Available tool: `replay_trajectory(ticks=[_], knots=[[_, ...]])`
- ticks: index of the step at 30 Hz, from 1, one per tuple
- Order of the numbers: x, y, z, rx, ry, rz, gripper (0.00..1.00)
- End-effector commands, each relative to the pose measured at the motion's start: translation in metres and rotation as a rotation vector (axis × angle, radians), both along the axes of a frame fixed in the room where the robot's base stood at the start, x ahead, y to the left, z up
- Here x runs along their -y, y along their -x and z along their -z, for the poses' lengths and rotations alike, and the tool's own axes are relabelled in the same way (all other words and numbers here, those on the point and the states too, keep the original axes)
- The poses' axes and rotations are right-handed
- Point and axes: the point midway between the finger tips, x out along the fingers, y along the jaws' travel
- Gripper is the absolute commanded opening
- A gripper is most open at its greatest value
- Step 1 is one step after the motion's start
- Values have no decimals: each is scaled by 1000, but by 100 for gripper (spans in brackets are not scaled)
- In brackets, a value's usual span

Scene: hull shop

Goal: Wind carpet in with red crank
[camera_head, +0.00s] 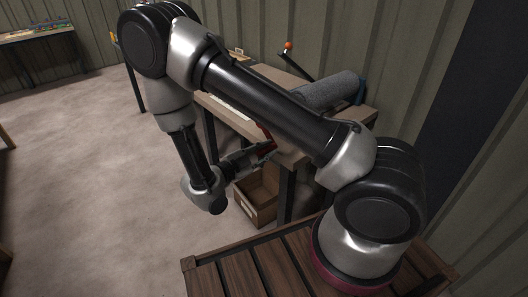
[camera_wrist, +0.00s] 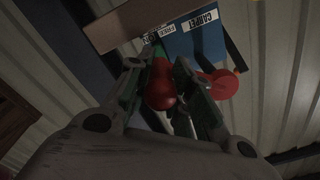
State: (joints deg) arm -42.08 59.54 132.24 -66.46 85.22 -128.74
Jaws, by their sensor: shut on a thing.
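The grey carpet (camera_head: 330,90) lies as a roll on the wooden bench (camera_head: 290,140) against the wall. My gripper (camera_head: 268,148) is at the bench's front edge, beside a red crank part (camera_head: 265,131) that my arm partly hides. In the wrist view my gripper (camera_wrist: 163,70) is shut on the rounded red crank grip (camera_wrist: 160,86) between its fingers. A second red round part (camera_wrist: 221,84) shows just right of the fingers. A blue panel (camera_wrist: 195,42) with white labels, one seeming to read "CARPET", stands beyond them.
An open wooden box (camera_head: 258,200) stands beneath the bench. A lever with an orange knob (camera_head: 288,45) rises behind the bench near the corrugated wall. Another table (camera_head: 35,35) stands far left. The floor (camera_head: 90,170) to the left is clear.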

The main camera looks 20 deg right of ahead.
Motion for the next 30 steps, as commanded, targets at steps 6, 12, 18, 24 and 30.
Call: replay_trajectory(ticks=[6, 12, 18, 24, 30], knots=[[1, 2, 0, -1, 1, 4, 0], [1, 2, 0, -1, 1, 4, 43], [1, 1, 0, 0, 0, 3, 43], [-6, 2, 0, 2, 0, 1, 43], [-43, 13, 0, 3, -1, -4, 43]])
